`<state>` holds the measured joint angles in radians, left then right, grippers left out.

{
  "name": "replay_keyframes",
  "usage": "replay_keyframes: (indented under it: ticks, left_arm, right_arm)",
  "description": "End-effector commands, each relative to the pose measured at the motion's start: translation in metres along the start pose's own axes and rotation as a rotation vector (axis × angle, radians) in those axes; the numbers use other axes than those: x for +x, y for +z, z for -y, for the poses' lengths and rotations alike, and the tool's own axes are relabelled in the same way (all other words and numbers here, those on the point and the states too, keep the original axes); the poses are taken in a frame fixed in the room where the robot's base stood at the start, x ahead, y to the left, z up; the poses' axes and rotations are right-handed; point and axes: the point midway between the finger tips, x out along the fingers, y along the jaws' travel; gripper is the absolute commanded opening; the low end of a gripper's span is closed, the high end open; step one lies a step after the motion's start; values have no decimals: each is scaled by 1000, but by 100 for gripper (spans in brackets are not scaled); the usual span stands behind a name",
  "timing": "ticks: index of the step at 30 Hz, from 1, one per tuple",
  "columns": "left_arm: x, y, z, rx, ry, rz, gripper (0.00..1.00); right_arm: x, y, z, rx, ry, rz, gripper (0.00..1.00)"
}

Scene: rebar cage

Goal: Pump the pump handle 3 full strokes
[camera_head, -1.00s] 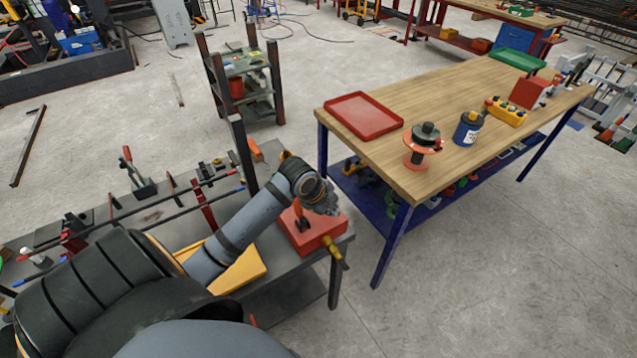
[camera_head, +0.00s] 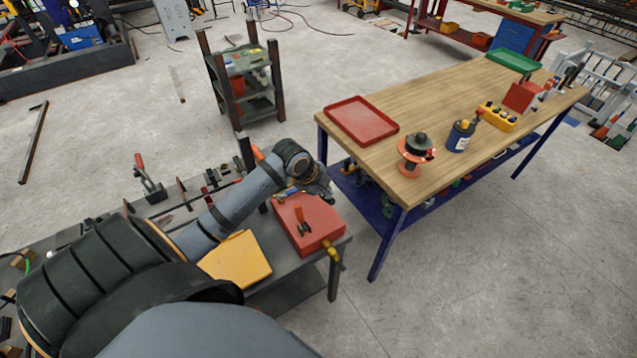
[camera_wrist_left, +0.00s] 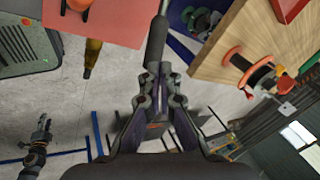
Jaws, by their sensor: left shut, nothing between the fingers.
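The red pump box (camera_head: 308,224) sits on the end of the dark metal bench, with an orange lever (camera_head: 302,220) on top and a yellow-brown fitting (camera_head: 333,254) at its front corner. My left gripper (camera_head: 324,190) is over the box's far right edge, its jaws shut and empty. In the left wrist view the fingers (camera_wrist_left: 160,72) point at a dark rod (camera_wrist_left: 157,38), perhaps the pump handle; whether they touch is unclear. The red box (camera_wrist_left: 115,22) and fitting (camera_wrist_left: 92,56) show there too. What looks like my right gripper (camera_wrist_left: 43,127) is small at lower left.
A wooden-topped table (camera_head: 440,120) stands close on the right, carrying a red tray (camera_head: 361,120), an orange spool (camera_head: 416,156) and a blue can (camera_head: 459,136). Floor in front is clear.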

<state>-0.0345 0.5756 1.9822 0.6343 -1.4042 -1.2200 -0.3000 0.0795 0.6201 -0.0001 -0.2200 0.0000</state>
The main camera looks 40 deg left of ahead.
Motion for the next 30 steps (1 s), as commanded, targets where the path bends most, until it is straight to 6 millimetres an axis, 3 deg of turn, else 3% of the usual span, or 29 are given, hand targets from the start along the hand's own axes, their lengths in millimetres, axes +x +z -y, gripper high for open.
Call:
replay_keyframes:
  ticks: [30]
  left_arm:
    - [17, -5, -13, 0, 1, -1, 0]
  right_arm:
    - [12, 1, 0, 0, 1, 0, 40]
